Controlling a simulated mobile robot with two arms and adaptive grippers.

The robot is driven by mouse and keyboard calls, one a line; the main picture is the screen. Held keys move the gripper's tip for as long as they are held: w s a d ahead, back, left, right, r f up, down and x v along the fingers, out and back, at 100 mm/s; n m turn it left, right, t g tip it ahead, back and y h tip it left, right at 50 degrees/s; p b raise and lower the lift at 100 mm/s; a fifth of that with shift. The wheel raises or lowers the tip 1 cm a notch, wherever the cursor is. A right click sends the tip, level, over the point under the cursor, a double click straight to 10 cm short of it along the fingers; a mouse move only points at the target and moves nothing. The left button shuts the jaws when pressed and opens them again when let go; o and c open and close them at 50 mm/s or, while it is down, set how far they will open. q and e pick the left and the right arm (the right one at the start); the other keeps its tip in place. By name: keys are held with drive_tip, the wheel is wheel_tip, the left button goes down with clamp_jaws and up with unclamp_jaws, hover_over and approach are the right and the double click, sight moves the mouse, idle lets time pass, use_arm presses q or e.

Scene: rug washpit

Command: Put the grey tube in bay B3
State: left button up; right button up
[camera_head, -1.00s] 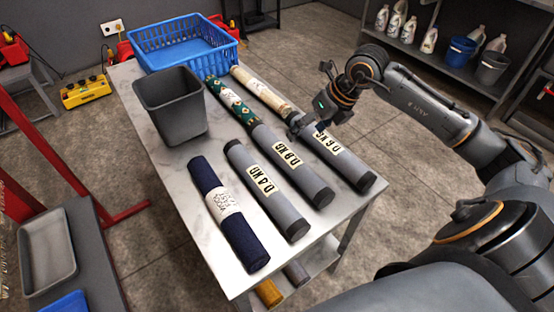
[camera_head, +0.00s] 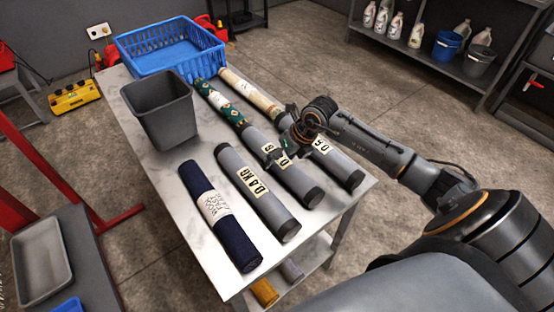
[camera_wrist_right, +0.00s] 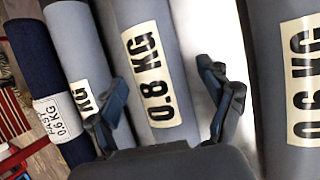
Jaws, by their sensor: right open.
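Three grey tubes with dark end caps lie side by side on the white table in the head view. The left one (camera_head: 270,212) has a label that is hard to read; part of it shows in the wrist view (camera_wrist_right: 78,50). The middle tube (camera_head: 305,185) reads 0.8 KG in the wrist view (camera_wrist_right: 150,60). The right tube (camera_head: 342,168) reads 0.6 KG there (camera_wrist_right: 290,100). My right gripper (camera_head: 278,150) is open above the middle tube and partly covers its label; its fingers (camera_wrist_right: 168,98) are spread across that tube, holding nothing. I see no bay marked B3. My left gripper is out of view.
A navy roll (camera_head: 232,235) lies left of the tubes. A green patterned roll (camera_head: 218,102) and a cream roll (camera_head: 248,92) lie behind. A dark bin (camera_head: 165,120) and a blue basket (camera_head: 150,60) stand on the table (camera_head: 190,265). A bottle shelf (camera_head: 420,55) is at the back right.

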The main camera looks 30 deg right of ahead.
drive_tip(key=shift+w+f, duration=0.1)
drive_tip(key=shift+f, duration=0.1)
clamp_jaws()
drive_tip(key=shift+r, duration=0.15)
